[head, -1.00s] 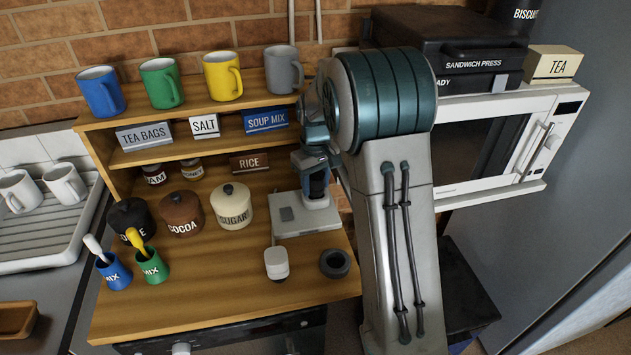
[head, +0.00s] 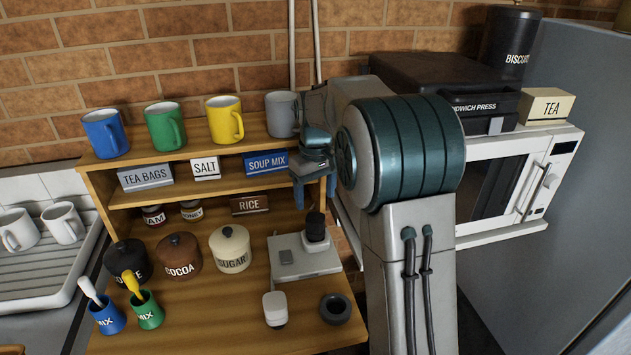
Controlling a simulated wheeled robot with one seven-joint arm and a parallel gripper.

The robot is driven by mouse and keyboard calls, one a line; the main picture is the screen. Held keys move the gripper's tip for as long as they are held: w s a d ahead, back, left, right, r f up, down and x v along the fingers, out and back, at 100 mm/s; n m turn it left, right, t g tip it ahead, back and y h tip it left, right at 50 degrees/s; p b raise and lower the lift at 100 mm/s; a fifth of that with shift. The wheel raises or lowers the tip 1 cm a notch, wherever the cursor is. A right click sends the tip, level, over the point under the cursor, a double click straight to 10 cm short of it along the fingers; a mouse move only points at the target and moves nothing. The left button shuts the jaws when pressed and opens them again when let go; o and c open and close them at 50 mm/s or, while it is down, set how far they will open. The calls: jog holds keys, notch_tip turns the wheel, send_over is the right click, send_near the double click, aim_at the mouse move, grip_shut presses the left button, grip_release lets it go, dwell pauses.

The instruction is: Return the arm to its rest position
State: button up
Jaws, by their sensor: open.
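My gripper (head: 314,194) is open and empty, with blue fingers pointing down. It hangs in front of the shelf, above a grey flat device (head: 290,262) on the wooden counter. A dark upright knob or tamper (head: 315,228) stands on that device, below and apart from the fingers.
The wooden shelf unit (head: 190,330) holds blue (head: 105,135), green (head: 165,128), yellow (head: 224,120) and grey (head: 282,114) mugs on top. Canisters, including sugar (head: 231,252), stand left of the gripper. A microwave (head: 470,240) and sandwich press (head: 450,85) are at right.

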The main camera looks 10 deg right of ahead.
jog(key=s+r+m+t, duration=0.1)
jog(key=s+r, duration=0.2)
jog(key=s, duration=0.5)
jog(key=s+r+m+t, duration=0.1)
jog(key=s+r, duration=0.1)
jog(key=s, duration=0.5)
jog(key=s+f+m+t, duration=0.1)
jog(key=s+f, duration=0.4)
jog(key=s, duration=0.7)
jog(key=shift+s+f+m, duration=0.15)
jog(key=shift+s+m, duration=0.25)
jog(key=shift+m, duration=0.2)
